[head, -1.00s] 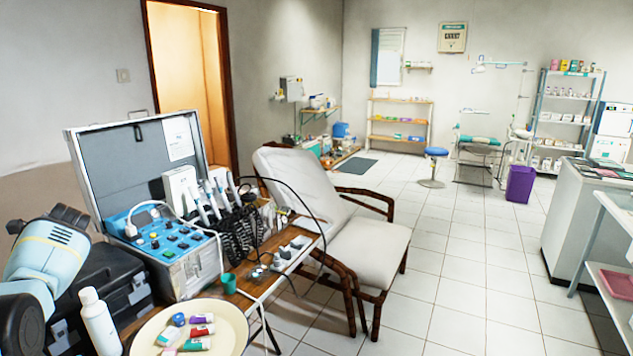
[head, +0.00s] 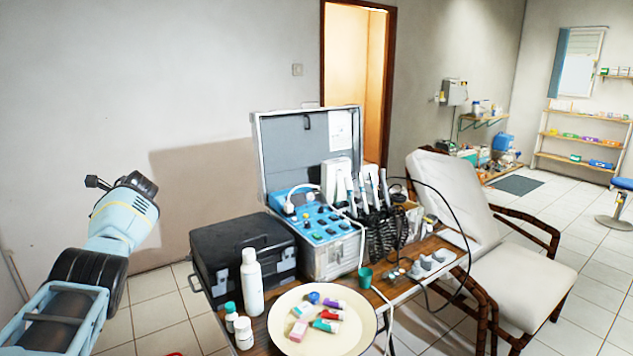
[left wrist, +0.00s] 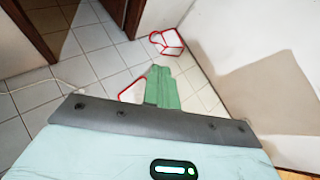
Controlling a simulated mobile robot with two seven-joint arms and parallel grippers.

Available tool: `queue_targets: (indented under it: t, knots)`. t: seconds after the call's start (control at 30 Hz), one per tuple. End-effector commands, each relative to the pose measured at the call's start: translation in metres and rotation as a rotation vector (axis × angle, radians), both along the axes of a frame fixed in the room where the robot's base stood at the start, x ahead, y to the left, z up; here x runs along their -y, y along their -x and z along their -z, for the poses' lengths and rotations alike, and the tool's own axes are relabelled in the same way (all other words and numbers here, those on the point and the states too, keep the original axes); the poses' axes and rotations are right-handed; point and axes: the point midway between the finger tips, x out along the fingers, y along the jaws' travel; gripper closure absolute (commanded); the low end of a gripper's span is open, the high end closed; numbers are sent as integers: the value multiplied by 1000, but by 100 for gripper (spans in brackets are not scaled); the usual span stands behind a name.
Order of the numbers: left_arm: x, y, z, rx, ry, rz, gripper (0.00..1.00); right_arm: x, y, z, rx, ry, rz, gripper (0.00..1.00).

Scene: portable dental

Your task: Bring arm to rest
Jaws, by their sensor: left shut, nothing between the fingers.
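My left arm (head: 123,218), pale blue with dark joints, comes in from the lower left in the head view. It is raised in front of the wall, left of the loaded table and apart from it. Its gripper cannot be made out there. In the left wrist view, my left gripper (left wrist: 162,72) shows as narrow green fingers beyond the pale blue wrist housing. They are together, with nothing seen between them, and white floor tiles lie behind them. My right arm and gripper are not in view.
A wooden table (head: 405,292) holds an open dental case (head: 330,258), a black case (head: 240,240), a white bottle (head: 251,285) and a cream plate (head: 280,338) with small tubes. A reclining chair (head: 520,280) stands right. Red-edged items (left wrist: 168,42) show beyond the fingers.

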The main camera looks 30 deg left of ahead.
Motion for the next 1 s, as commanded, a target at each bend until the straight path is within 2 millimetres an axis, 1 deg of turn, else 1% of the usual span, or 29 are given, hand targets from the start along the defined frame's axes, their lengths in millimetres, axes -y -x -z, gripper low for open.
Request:
queue_targets:
  t: [0.17, 0.27, 0.37, 0.47, 0.57, 0.6, 0.67, 0.7, 0.77, 0.8, 0.87, 0.9, 0.97, 1.0]
  knots:
    - [2, -23, 13, 86, -154, 76, 100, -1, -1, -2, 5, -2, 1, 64]
    - [11, -42, 26, 159, -230, 149, 100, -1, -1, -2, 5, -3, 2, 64]
    - [25, -61, 44, 240, -277, 236, 100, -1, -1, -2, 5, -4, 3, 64]
    - [46, -79, 68, 323, -294, 330, 100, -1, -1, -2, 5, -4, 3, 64]
    - [72, -93, 97, 408, -277, 425, 100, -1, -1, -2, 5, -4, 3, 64]
    - [84, -98, 110, 443, -261, 462, 100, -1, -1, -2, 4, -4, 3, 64]
    - [104, -103, 131, 495, -227, 515, 100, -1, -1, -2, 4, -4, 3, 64]
    - [118, -105, 146, 528, -196, 548, 100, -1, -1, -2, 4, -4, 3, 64]
    - [142, -106, 168, 579, -143, 593, 100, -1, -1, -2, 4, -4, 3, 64]
    - [158, -104, 184, 611, -100, 621, 100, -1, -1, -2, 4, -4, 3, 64]
    - [184, -101, 207, 660, -29, 654, 100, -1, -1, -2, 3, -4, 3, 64]
    - [202, -96, 223, 690, 24, 671, 100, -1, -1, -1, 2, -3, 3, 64]
    - [230, -87, 247, 734, 112, 690, 100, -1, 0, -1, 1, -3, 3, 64]
    - [250, -79, 262, 762, 175, 697, 100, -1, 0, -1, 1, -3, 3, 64]
